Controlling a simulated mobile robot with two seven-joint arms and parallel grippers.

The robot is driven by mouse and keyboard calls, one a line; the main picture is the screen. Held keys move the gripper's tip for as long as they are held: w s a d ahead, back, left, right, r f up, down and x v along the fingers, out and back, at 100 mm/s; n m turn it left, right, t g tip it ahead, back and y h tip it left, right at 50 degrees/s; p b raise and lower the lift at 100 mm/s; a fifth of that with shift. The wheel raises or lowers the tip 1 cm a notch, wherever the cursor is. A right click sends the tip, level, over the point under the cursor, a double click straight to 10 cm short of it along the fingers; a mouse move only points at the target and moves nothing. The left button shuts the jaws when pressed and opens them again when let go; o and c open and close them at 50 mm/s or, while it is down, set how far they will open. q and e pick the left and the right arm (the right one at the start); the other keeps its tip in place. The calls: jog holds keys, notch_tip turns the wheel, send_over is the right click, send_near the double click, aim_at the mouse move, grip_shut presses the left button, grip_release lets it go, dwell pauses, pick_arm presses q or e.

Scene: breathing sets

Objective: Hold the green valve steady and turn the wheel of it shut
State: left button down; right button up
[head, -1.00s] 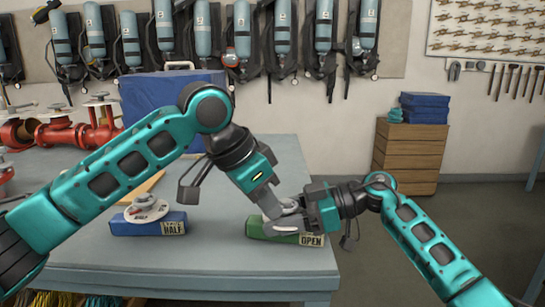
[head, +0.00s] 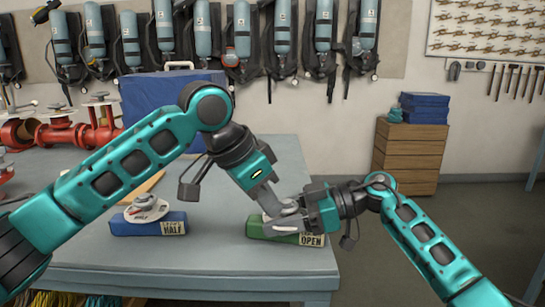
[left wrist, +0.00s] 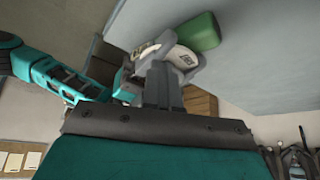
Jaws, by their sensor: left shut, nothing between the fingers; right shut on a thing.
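The green valve (head: 257,231) is a green block near the table's front right, with an OPEN plate on its front. Its white wheel (left wrist: 187,58) is mostly hidden by fingers in the head view and shows partly in the left wrist view, beside the green block (left wrist: 203,30). My right gripper (head: 282,218) comes in from the right at wheel height and is shut on the green valve, apparently at its wheel. My left gripper (head: 273,203) reaches down from above to the same spot, shut with nothing between its fingers. Which fingers touch the wheel is hard to tell.
A blue valve (head: 135,228) with a HALF plate stands to the left on the table (head: 225,250). A blue case (head: 165,95) and red pipe fittings (head: 70,135) are behind. The table between the two valves is clear.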

pick_arm(q)
jog(key=shift+w+a+f, duration=0.2)
jog(key=shift+w+a, duration=0.25)
jog(key=shift+w, duration=0.05)
jog(key=shift+w+a, duration=0.25)
jog(key=shift+w, duration=0.4)
jog(key=shift+w, duration=0.2)
jog(key=shift+a, duration=0.15)
notch_tip(320, 180, up, 6)
jog(key=shift+s+a, duration=0.2)
jog(key=shift+a, duration=0.05)
dwell(0.5)
jog(key=shift+r, duration=0.1)
